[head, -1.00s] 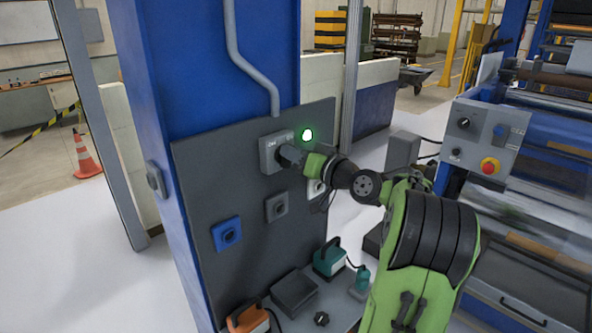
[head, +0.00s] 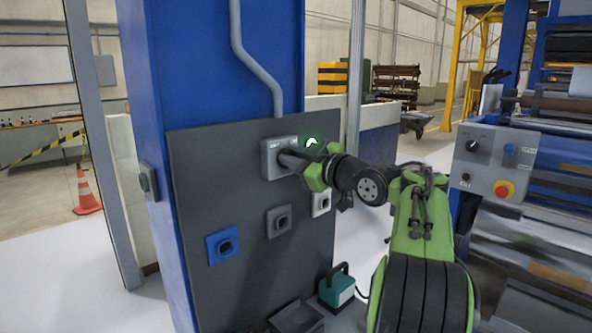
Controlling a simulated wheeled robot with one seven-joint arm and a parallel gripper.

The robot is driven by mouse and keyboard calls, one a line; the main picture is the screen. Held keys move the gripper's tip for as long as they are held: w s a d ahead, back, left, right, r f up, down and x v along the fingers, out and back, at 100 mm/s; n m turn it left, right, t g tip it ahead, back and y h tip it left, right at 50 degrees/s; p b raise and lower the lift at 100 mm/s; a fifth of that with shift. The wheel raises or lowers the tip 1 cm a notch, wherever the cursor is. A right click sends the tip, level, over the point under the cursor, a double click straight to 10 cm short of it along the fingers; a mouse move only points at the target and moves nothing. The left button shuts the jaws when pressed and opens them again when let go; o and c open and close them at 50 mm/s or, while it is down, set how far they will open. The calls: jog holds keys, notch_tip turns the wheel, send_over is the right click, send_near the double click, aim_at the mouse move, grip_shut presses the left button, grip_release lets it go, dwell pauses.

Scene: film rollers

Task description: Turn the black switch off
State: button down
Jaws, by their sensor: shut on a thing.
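The black switch sits on a light grey box (head: 272,163) at the top of the dark grey panel (head: 190,170). Pale lettering shows along the box's top edge; "ON" seems readable at its right. My gripper (head: 290,159) reaches in from the right, its dark fingers against the front of the box, shut on the switch's handle. The fingers hide most of the handle, so its angle cannot be told. A green lamp (head: 311,141) glows right of the box, its lower part covered by my gripper.
A blue socket (head: 222,245), a grey socket (head: 278,221) and a white one (head: 321,203) sit lower on the panel. A machine control box (head: 491,160) with a red button is at the right.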

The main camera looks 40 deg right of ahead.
jog(key=shift+a+f+n+b, duration=0.15)
jog(key=shift+n+b, duration=0.65)
jog(key=shift+n, duration=0.7)
jog(key=c, duration=1)
grip_release()
jog(key=shift+w, duration=0.1)
jog(key=shift+c, duration=0.2)
jog(key=shift+s, duration=0.2)
jog(key=s, duration=1.5)
jog(key=shift+s+d+b, duration=0.2)
jog(key=shift+d+b, duration=0.05)
jog(key=shift+b, duration=0.2)
